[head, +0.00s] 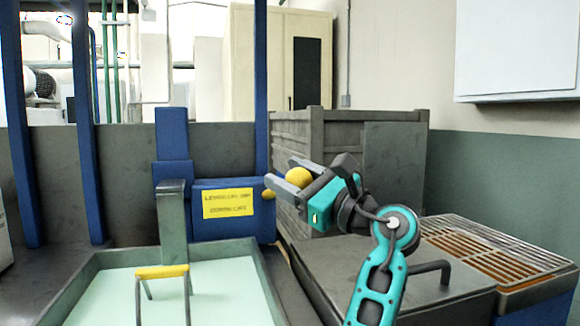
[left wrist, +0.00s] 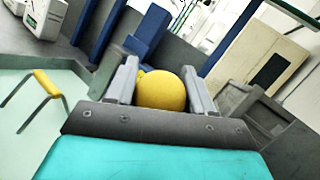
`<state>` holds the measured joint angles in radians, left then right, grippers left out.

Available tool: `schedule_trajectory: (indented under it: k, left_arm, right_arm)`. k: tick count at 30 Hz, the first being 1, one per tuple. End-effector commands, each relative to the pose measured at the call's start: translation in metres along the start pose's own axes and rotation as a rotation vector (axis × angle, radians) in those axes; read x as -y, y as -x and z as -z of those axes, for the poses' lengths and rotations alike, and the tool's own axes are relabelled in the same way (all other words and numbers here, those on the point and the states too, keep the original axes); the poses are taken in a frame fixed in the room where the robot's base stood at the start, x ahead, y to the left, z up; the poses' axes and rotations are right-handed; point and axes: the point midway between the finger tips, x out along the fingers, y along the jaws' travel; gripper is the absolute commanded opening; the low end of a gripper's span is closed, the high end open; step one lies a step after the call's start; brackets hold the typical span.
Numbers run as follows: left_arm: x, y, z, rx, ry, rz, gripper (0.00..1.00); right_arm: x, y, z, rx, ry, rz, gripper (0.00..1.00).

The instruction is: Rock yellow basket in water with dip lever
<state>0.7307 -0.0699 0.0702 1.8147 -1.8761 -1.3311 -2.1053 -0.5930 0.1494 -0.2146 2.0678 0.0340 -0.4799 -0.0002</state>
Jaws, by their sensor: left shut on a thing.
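My left gripper (head: 284,184) is shut on a round yellow knob, which shows between the fingers in the left wrist view (left wrist: 161,91) and partly in the head view (head: 299,177). The knob appears to be the dip lever's; its shaft is mostly hidden by the gripper. The yellow basket handle (head: 162,271) stands over the pale green water (head: 105,300) on two thin grey legs. The basket's body cannot be made out. The handle also shows at the left of the left wrist view (left wrist: 46,83). My right gripper is not in view.
A blue box with a yellow lettered sign (head: 230,203) stands behind the tank (head: 72,292), just left of my gripper. A grey post (head: 172,222) rises at the tank's back. A grey bin (head: 395,145) and an orange-brown grate (head: 480,255) are to the right.

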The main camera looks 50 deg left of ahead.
Motion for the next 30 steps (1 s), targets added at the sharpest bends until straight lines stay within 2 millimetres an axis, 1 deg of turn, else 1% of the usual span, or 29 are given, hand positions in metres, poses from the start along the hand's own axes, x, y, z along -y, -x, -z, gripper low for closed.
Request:
schedule_trajectory:
  k: [1,2,13,14,18,21,27,30]
  left_arm:
    - [-0.0039,0.0040,0.0074,0.015,0.007,0.006,0.00]
    - [-0.0049,0.0052,0.0083,0.021,0.011,0.008,0.00]
    - [-0.0052,0.0067,0.0067,0.035,0.023,0.012,0.00]
    - [-0.0052,0.0066,0.0066,0.035,0.023,0.012,0.54]
    - [-0.0053,0.0065,0.0065,0.035,0.023,0.011,0.67]
    - [-0.0054,0.0065,0.0066,0.035,0.023,0.011,0.75]
    - [-0.0056,0.0067,0.0066,0.034,0.023,0.010,0.75]
    - [-0.0052,0.0115,0.0068,0.034,0.022,0.011,0.75]
  right_arm:
    - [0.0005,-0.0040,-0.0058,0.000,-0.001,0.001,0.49]
    - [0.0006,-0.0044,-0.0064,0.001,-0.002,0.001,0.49]
    - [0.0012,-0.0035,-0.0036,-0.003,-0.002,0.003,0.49]
    - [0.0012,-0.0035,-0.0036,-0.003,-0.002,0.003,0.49]
    - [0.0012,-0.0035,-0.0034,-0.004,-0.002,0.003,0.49]
    - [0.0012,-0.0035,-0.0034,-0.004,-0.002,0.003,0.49]
    - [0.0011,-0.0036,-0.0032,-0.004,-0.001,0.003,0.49]
    - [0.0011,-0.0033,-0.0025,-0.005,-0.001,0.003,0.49]
